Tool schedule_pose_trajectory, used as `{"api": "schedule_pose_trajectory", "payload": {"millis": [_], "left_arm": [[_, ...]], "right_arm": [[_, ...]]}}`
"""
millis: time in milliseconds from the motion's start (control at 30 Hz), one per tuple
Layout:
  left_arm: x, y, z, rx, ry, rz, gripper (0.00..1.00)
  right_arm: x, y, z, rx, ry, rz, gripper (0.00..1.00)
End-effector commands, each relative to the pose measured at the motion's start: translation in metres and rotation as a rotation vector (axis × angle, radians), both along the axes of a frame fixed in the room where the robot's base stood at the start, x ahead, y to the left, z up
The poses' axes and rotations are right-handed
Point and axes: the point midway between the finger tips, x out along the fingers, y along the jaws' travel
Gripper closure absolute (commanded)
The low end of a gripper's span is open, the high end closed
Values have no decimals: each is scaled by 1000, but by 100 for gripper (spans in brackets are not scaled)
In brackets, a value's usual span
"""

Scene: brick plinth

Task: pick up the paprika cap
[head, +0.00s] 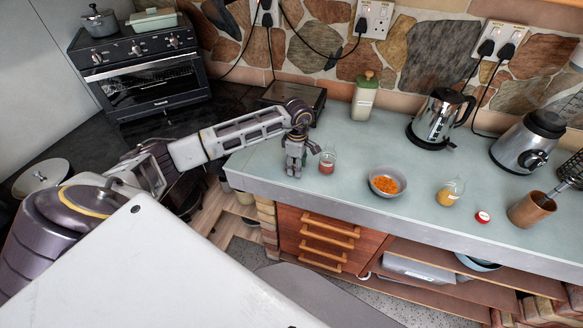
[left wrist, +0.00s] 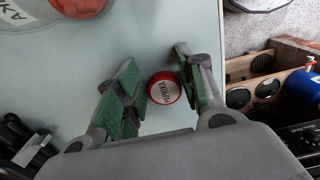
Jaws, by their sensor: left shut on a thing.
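The paprika cap (left wrist: 164,88) is a small round cap with a red rim and a white lettered top, seen in the left wrist view. It sits between the green-padded fingers of my left gripper (left wrist: 160,92), which is shut on it. In the head view my left gripper (head: 294,165) points down at the counter's left part, and the cap there is hidden by the fingers. I cannot tell whether the cap touches the counter. A glass jar with red powder (head: 327,161) stands just right of the gripper. My right gripper is not in view.
On the counter (head: 410,160), right of the jar, stand a bowl of orange bits (head: 386,181), a jar of yellow powder (head: 450,192), another red-and-white cap (head: 482,217) and a brown cup (head: 531,209). A kettle (head: 440,117) and blender (head: 527,142) stand behind. The counter's front edge is close.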

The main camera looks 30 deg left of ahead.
Motion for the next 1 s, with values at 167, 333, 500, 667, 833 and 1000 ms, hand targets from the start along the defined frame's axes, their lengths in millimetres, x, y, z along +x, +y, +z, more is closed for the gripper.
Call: {"api": "schedule_pose_trajectory", "payload": {"millis": [167,333,500,667,833,1000], "left_arm": [[0,0,0,0,0,0,68],[1,0,6,-1,-1,0,68],[1,0,20,1,-3,0,68],[1,0,42,1,-4,-1,68],[1,0,67,1,-3,0,68],[1,0,86,0,-2,0,68]], "right_arm": [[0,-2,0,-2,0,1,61],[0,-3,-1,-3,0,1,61],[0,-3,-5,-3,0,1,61],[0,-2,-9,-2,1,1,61],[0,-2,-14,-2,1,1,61],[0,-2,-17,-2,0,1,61]]}}
